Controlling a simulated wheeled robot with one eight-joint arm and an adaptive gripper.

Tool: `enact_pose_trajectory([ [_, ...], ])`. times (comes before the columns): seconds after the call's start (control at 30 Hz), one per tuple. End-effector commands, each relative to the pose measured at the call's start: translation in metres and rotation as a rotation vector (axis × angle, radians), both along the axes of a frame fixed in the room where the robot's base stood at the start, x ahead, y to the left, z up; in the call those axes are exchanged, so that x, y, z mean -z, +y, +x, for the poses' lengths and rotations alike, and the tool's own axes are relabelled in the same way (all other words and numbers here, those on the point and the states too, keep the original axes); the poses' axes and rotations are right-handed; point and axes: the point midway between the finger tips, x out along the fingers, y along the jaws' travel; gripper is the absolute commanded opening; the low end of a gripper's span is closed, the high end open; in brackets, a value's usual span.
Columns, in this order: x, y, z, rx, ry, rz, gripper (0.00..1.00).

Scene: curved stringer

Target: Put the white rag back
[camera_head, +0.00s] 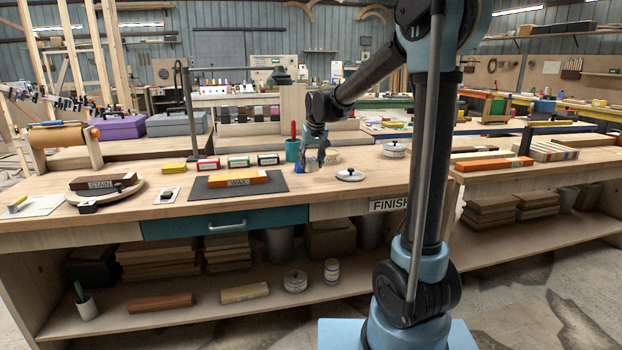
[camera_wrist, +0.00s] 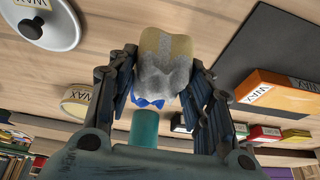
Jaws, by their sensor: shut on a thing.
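My gripper (camera_wrist: 165,95) is shut on a pale, crumpled rag (camera_wrist: 165,72), greyish white with a yellowish upper part in the wrist view. A finger stands at each side of it. A small blue piece (camera_wrist: 148,103) shows just below the rag; I cannot tell whether it is part of it. In the head view my gripper (camera_head: 313,160) is low over the bench, right of a teal cup (camera_head: 291,151) with a red handle standing in it. The cup also shows in the wrist view (camera_wrist: 145,127). The rag is mostly hidden in the head view.
On the workbench (camera_head: 140,205), a white lidded dish (camera_head: 350,175) stands right of my gripper. An orange block marked WAX (camera_head: 239,179) lies on a dark mat (camera_head: 215,192) to the left. A round tin (camera_wrist: 77,100) stands close by. Several small boxes line the back.

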Motion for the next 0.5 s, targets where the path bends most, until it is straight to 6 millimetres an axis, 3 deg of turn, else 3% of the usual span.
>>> enact_pose_trajectory([
  [0.5,0.053,0.0,0.0,0.0,0.0,0.0,0.24],
])
